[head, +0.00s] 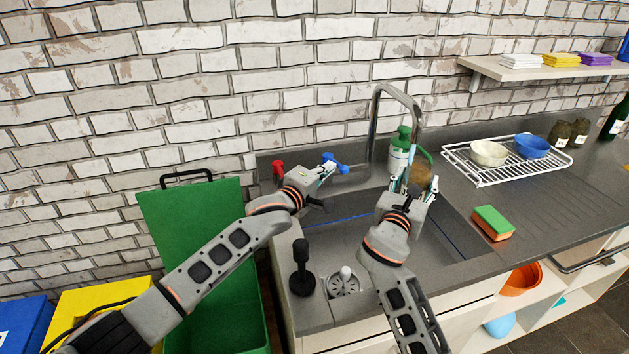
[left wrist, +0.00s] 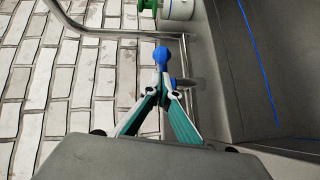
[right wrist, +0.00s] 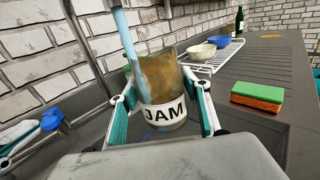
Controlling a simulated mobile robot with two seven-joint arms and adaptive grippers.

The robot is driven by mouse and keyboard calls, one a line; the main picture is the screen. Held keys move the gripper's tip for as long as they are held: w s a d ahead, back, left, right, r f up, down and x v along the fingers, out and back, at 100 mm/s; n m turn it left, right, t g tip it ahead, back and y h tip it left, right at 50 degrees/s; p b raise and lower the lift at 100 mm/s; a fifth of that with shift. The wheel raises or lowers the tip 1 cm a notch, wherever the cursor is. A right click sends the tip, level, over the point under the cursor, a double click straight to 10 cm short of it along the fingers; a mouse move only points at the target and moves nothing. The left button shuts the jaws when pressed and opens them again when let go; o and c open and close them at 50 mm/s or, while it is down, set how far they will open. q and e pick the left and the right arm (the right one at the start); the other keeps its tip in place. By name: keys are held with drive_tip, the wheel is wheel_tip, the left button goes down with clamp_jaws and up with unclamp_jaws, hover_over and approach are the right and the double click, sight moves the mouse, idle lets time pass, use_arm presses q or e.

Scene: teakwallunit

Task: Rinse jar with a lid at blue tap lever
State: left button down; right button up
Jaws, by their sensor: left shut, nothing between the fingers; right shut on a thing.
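The jar (head: 420,177), brownish and see-through with a white JAM label, is between the fingers of my right gripper (head: 407,190) over the sink. In the right wrist view the jar (right wrist: 166,95) is upright, slightly tilted. A light-blue water stream (right wrist: 126,38) comes down at its mouth; whether it enters the jar is unclear. No lid is clearly visible. The blue tap lever (head: 336,163) is at the sink's back edge; it also shows in the left wrist view (left wrist: 161,57). My left gripper (head: 328,172) is shut and empty, its fingertips right at the lever, perhaps touching it.
The curved metal tap (head: 374,115) rises behind the sink. A red lever (head: 278,168) is left of the blue one. A green-capped bottle (head: 398,157) stands behind the jar. A sponge (head: 492,223) and a wire rack (head: 488,178) with bowls are on the right counter.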

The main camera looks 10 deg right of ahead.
use_arm(q)
drive_tip(key=f+v, duration=0.1)
drive_tip(key=v, duration=0.6)
drive_tip(key=shift+a+f, duration=0.3)
drive_tip(key=shift+a, duration=0.25)
drive_tip(key=shift+r, duration=0.15)
use_arm(e)
drive_tip(key=shift+d+r, duration=0.1)
drive_tip(key=shift+d, duration=0.05)
idle(0.4)
use_arm(q)
drive_tip(key=shift+r+p, duration=0.4)
drive_tip(key=shift+p, duration=0.2)
use_arm(e)
drive_tip(key=shift+w+d, duration=0.2)
drive_tip(key=shift+d, duration=0.25)
use_arm(q)
drive_tip(key=shift+r, duration=0.1)
use_arm(e)
drive_tip(key=shift+a, duration=0.15)
use_arm(q)
drive_tip(key=shift+r+p, duration=0.2)
drive_tip(key=shift+p, duration=0.15)
use_arm(e)
drive_tip(key=shift+s+a, duration=0.2)
drive_tip(key=shift+a, duration=0.25)
use_arm(q)
drive_tip(key=shift+r, duration=0.15)
use_arm(e)
drive_tip(key=shift+d, duration=0.15)
